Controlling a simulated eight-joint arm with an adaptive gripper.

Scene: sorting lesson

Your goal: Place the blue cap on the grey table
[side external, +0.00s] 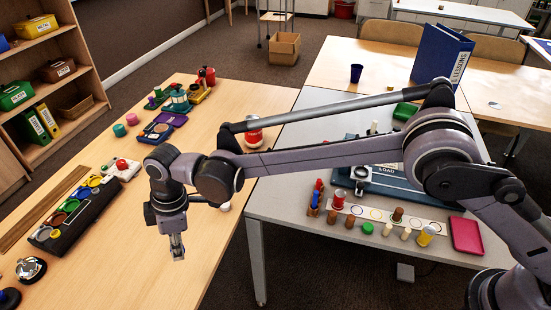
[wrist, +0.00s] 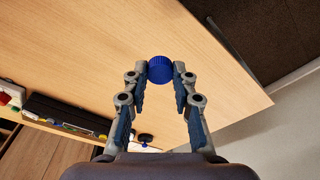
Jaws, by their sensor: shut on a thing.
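The blue cap (wrist: 160,70) is a round ribbed piece, held between the two fingertips in the wrist view. My gripper (side external: 177,252) is shut on it and points down over the near part of the wooden table. In the side view I cannot make out the cap at the fingertips. The grey table (side external: 276,207) stands to the right of the wooden one, and my gripper is left of it. My arm reaches across above the grey table and hides part of its top.
The wooden table (side external: 215,270) has a black tray (side external: 50,240) of coloured pieces at its left. On the grey table are a white strip with several pegs, a green cap (side external: 368,228), a yellow cylinder (side external: 425,236) and a pink tray (side external: 466,235). The grey table's near-left corner is bare.

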